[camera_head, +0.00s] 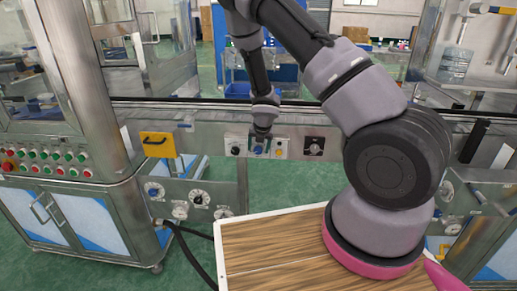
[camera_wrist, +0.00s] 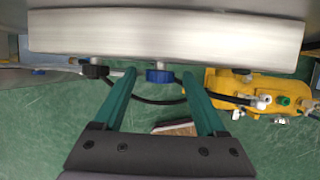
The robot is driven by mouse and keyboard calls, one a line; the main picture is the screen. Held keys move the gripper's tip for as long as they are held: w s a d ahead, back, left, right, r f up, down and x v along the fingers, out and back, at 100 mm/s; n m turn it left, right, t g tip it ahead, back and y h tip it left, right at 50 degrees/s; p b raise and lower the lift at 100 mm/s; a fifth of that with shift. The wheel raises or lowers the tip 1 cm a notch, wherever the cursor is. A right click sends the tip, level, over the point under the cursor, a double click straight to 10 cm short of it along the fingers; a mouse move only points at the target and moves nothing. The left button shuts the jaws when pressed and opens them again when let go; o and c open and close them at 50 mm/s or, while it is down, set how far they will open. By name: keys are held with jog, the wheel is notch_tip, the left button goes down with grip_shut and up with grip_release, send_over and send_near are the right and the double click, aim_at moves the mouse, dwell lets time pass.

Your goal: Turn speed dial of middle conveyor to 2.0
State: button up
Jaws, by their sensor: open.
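The middle conveyor (camera_head: 205,143) runs across the head view behind my arm. Its front rail carries a panel with a black knob (camera_head: 235,150), a blue knob (camera_head: 258,151) and a yellow knob (camera_head: 279,152). A dial on a black square plate (camera_head: 314,146) sits to the right of them. Scale markings are too small to read. My gripper (camera_head: 262,138) is in front of the panel at the blue knob. In the wrist view my gripper (camera_wrist: 159,86) is open, its teal fingertips on either side of the blue knob (camera_wrist: 160,76), with visible gaps. The black knob (camera_wrist: 95,71) is outside the left finger.
A yellow device with fittings (camera_wrist: 255,92) and black hoses lies below, right of the fingers. A steel machine with red and green buttons (camera_head: 45,160) stands at left. More dials (camera_head: 199,198) sit on a lower left panel. A wooden-topped surface (camera_head: 270,255) is in front.

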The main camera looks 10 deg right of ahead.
jog(key=shift+w+f, duration=0.15)
jog(key=shift+f, duration=0.1)
grip_shut()
jog(key=shift+d, duration=0.1)
